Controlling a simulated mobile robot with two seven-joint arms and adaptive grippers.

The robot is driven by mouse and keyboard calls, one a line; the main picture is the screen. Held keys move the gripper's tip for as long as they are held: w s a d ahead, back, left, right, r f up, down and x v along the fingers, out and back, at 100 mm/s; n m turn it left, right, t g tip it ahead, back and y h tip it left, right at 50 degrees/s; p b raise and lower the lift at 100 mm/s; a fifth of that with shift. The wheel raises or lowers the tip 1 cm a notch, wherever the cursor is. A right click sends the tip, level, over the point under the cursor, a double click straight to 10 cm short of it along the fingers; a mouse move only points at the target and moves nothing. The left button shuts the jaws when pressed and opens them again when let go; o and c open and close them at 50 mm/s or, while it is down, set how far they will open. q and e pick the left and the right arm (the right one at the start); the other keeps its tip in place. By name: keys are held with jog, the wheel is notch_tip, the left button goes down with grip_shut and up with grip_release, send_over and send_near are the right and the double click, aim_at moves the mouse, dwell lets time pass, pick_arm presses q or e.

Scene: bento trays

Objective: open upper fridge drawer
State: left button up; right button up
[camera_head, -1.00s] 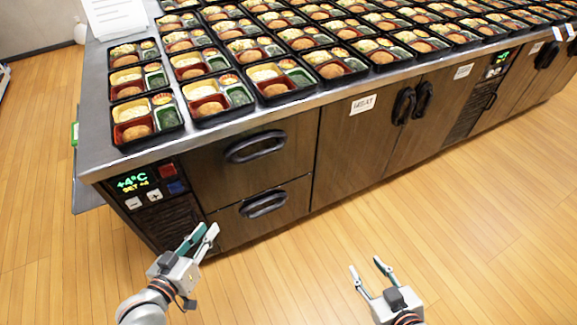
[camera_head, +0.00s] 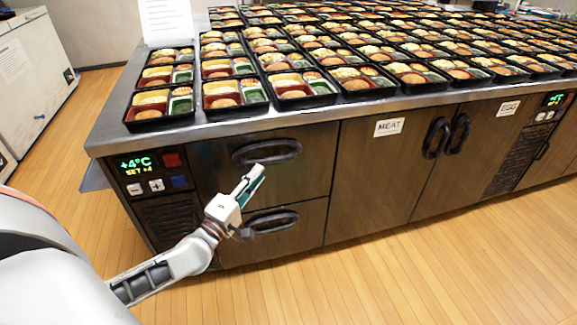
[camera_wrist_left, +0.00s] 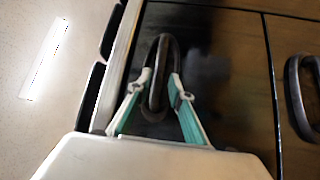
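The upper fridge drawer (camera_head: 212,163) is shut, a dark brown front with a curved black handle (camera_head: 267,152). My left gripper (camera_head: 254,181) is in front of this drawer, just below its handle in the head view. In the left wrist view the gripper (camera_wrist_left: 161,82) is open. Its two teal-and-grey fingers lie on either side of the black handle (camera_wrist_left: 160,58); I cannot tell whether they touch it. The lower drawer (camera_head: 310,222) is also shut, and my left arm partly covers its handle (camera_head: 272,221). My right gripper is out of the head view.
The steel counter (camera_head: 112,135) above the drawers carries many bento trays (camera_head: 222,95). A control panel (camera_head: 151,172) reading +4°C is left of the drawers. Cupboard doors (camera_head: 381,170) labelled MEAT are to the right. The wooden floor (camera_head: 440,270) in front is clear.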

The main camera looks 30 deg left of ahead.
aim_at(266, 163)
pick_arm(q)
jog(key=w, duration=0.5)
jog(key=w+r, duration=0.1)
jog(key=w, duration=0.1)
jog(key=shift+w+a, duration=0.2)
jog(key=shift+a, duration=0.1)
grip_shut()
